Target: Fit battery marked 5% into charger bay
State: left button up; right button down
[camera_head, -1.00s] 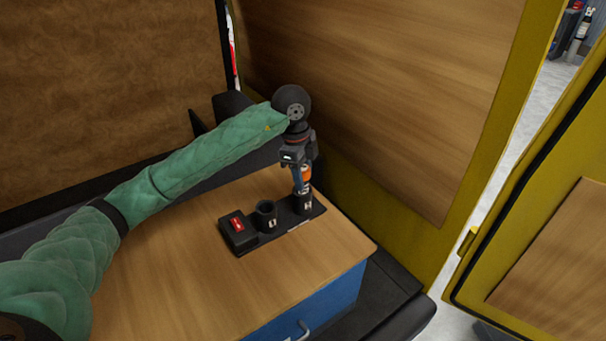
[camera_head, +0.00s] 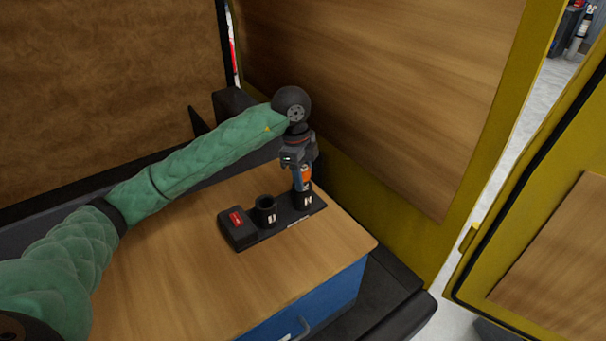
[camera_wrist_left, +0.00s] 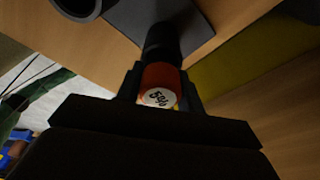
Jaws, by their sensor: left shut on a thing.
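The battery (camera_head: 304,179) has an orange body, and its 5% label shows in the left wrist view (camera_wrist_left: 160,97). My left gripper (camera_head: 301,177) is shut on it above the charger (camera_head: 288,224). The battery stands upright, with its lower end at the mouth of the right-hand bay (camera_head: 303,199); how deep it sits inside is hidden. The other bay (camera_head: 266,211) is an open black cup and looks empty. My right gripper is not in view.
The charger stands on a wooden top (camera_head: 190,270) over a blue drawer unit (camera_head: 325,305). A wood-faced wall (camera_head: 380,100) with a yellow frame rises close behind my left gripper. The front and left of the top are clear.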

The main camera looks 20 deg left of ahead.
pick_arm(q)
jog(key=shift+f, duration=0.2)
jog(key=shift+r, duration=0.3)
dwell(0.9)
jog(key=shift+f, duration=0.3)
jog(key=o, duration=1.1)
jog(key=shift+o, duration=0.2)
jog(key=shift+r+b, duration=0.15)
jog(key=shift+b, duration=0.15)
jog(key=shift+r, duration=0.35)
jog(key=shift+w+a+r+b, duration=0.15)
jog(key=shift+r+b, duration=0.25)
jog(key=shift+r, duration=0.75)
jog(key=shift+s+a+r+b, duration=0.15)
jog(key=shift+r+b, duration=0.25)
jog(key=shift+r, duration=0.7)
jog(key=shift+w+a+r+b, duration=0.1)
jog(key=shift+a+r+b, duration=0.25)
jog(key=shift+r, duration=0.8)
jog(key=shift+d, duration=0.1)
